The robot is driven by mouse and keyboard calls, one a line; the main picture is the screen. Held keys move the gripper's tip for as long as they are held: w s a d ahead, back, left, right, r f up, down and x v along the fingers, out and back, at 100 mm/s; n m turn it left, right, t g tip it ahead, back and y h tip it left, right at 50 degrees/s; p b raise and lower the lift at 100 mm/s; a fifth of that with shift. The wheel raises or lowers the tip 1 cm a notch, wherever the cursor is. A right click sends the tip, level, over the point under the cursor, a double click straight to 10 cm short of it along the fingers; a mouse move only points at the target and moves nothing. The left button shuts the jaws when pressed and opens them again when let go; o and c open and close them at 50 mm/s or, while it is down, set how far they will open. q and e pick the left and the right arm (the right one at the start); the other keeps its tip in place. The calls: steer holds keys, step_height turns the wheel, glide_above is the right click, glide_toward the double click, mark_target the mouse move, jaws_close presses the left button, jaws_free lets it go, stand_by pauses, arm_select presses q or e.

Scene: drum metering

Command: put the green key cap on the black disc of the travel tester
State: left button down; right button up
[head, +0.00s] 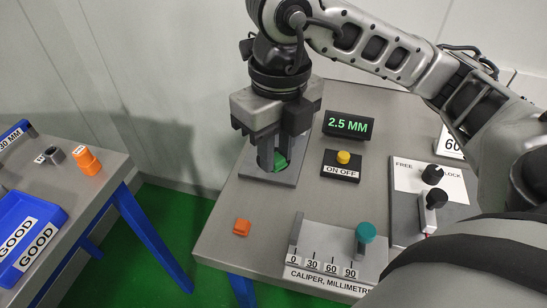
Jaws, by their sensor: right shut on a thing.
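The gripper points down over a grey plate (284,180) at the back left of the table, which looks like the travel tester's base. The fingers cover the middle of that plate. The black disc cannot be made out, and I cannot tell whether the cap touches anything below it. My left gripper is not in view.
On the same table (222,248) are a 2.5 MM display (348,125), a yellow ON OFF button (343,157), an orange block (242,228), a caliper (330,240) and a FREE/LOCK lever panel (405,175). A second table with a blue GOOD tray (58,212) stands left, across a gap.

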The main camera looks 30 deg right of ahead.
steer(key=s+d+r+m, duration=0.1)
steer(key=s+r+m, duration=0.15)
steer(key=m, duration=1.35)
steer(key=w+d+f, duration=0.1)
steer(key=w+f, duration=0.2)
steer(key=w+d+f, duration=0.2)
steer(key=w, duration=0.2)
steer(key=w+d+f+b, duration=0.1)
steer(key=w+f, duration=0.2)
steer(key=shift+w+d+f, duration=0.3)
steer(key=shift+w, duration=0.1)
steer(key=shift+w+d+f, duration=0.1)
steer(key=shift+w+f, duration=0.3)
steer(key=shift+f, duration=0.05)
steer(key=shift+w+d+f, duration=0.1)
steer(key=shift+w+f, duration=0.05)
steer(key=shift+f, duration=0.8)
steer(key=shift+w+d+f, duration=0.1)
steer(key=shift+f, duration=0.8)
